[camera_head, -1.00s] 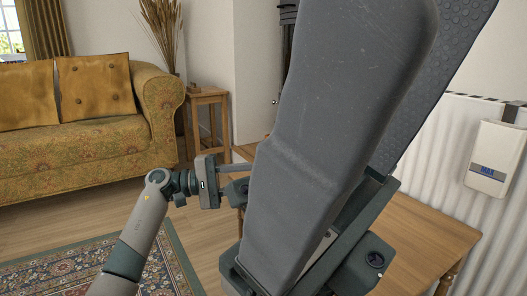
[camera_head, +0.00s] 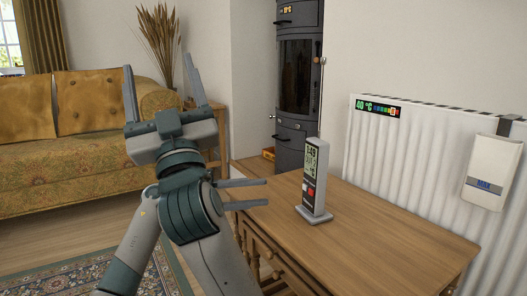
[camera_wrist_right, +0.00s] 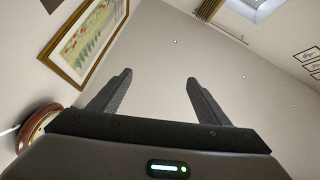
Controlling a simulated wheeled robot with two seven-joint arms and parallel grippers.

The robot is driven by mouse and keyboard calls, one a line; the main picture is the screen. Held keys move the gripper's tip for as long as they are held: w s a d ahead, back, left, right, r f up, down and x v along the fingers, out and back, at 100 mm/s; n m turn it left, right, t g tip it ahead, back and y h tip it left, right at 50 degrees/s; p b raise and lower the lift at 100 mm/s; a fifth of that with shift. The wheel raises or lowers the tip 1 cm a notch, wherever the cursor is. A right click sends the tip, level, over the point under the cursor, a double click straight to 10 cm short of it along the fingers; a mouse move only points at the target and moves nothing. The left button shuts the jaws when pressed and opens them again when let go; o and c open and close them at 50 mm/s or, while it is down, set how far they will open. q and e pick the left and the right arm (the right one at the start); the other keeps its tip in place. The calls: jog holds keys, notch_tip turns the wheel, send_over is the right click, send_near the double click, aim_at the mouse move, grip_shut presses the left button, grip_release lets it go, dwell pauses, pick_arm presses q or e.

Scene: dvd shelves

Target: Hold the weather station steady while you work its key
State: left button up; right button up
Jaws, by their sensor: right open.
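The weather station (camera_head: 314,180) is a slim grey upright device with a display, a red key (camera_head: 311,192) and a thin antenna. It stands on a flat foot on the wooden table. My left gripper (camera_head: 267,192) is to its left, its two fingers apart and pointing at it across a gap, with nothing between them. Its body is mostly hidden behind my right arm. My right gripper (camera_head: 158,62) is raised at the left, fingers spread upward, open and empty. It also shows in the right wrist view (camera_wrist_right: 160,76), with wall and ceiling beyond.
The wooden table (camera_head: 400,240) has clear top around the station. A white radiator (camera_head: 400,150) with a temperature strip and a white box (camera_head: 490,175) stands behind it. A dark stove (camera_head: 297,85) is at the back, a yellow sofa (camera_head: 60,150) at the left.

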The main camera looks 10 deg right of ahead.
jog(key=w+d+f+m+g+h, duration=0.3)
jog(key=w+d+f+m+h, duration=0.2)
jog(key=w+h, duration=0.3)
jog(key=w+d+f+m+g+h, duration=0.35)
jog(key=w+f+m+h, duration=0.2)
jog(key=h, duration=0.35)
jog(key=s+d+f+m+g+h, duration=0.5)
jog(key=s+d+m+g+h, duration=0.2)
jog(key=g, duration=0.7)
jog(key=shift+s+d+f+m+h, duration=0.15)
jog(key=shift+d+f+m+h, duration=0.2)
jog(key=shift+d+m+h, duration=1.3)
jog(key=shift+a+m+y, duration=0.3)
jog(key=shift+y, duration=0.05)
jog(key=shift+d, duration=0.1)
jog(key=x, duration=1.7)
